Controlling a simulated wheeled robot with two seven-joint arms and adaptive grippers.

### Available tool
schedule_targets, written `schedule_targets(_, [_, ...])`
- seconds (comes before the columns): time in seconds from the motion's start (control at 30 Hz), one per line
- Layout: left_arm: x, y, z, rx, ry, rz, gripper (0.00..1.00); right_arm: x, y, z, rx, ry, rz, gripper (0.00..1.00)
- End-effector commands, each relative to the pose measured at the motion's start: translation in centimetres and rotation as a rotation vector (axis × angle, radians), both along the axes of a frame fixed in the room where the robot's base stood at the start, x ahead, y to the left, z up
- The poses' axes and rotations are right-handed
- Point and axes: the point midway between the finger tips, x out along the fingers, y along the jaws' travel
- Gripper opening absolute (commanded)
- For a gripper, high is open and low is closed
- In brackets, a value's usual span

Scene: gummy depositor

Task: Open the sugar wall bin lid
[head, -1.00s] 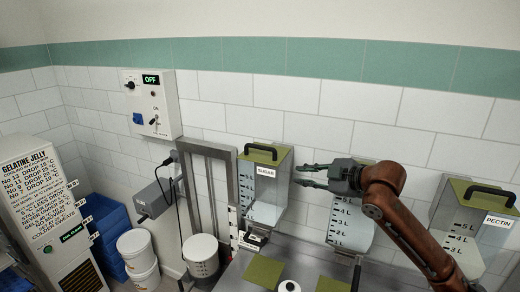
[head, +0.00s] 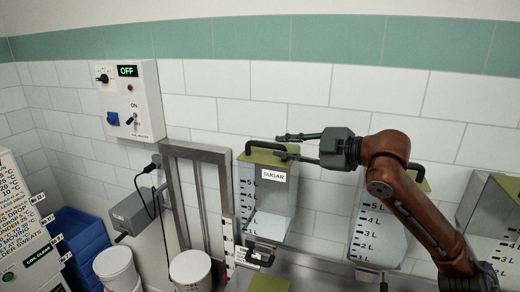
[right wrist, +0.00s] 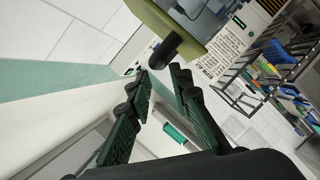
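The sugar wall bin (head: 268,212) is a clear bin with a SUGAR label and a level scale, mounted on the tiled wall. Its olive lid (head: 262,159) lies closed on top and has a black handle (head: 262,147). My right gripper (head: 281,146) is open at the right end of the handle, its fingers pointing left. In the right wrist view, the black handle (right wrist: 163,52) shows just beyond and between the open fingertips (right wrist: 162,75); contact cannot be told. My left gripper is not in view.
Another wall bin (head: 378,225) with a lid stands right of the sugar bin, partly behind my right arm. A control box (head: 131,100) reading OFF hangs at the left. White buckets (head: 190,268) stand below. The wall above the bins is clear.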

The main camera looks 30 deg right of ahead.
Motion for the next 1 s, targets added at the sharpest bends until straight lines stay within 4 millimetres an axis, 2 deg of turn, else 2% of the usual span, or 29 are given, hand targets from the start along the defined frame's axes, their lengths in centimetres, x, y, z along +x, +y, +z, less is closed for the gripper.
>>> schedule_targets(0.17, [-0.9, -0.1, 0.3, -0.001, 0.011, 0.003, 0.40, 0.3, -0.3, -0.1, -0.001, -0.001, -0.012, 0.19])
schedule_targets(0.37, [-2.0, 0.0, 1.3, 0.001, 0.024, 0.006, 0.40, 2.4, 0.3, -0.5, -0.001, -0.001, -0.018, 0.19])
schedule_targets(0.7, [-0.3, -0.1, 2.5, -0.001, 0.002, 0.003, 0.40, 5.8, 1.7, -1.4, 0.000, -0.002, -0.018, 0.19])
schedule_targets(1.0, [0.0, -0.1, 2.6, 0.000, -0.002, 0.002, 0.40, 6.3, 2.0, -1.7, -0.001, -0.001, -0.016, 0.19])
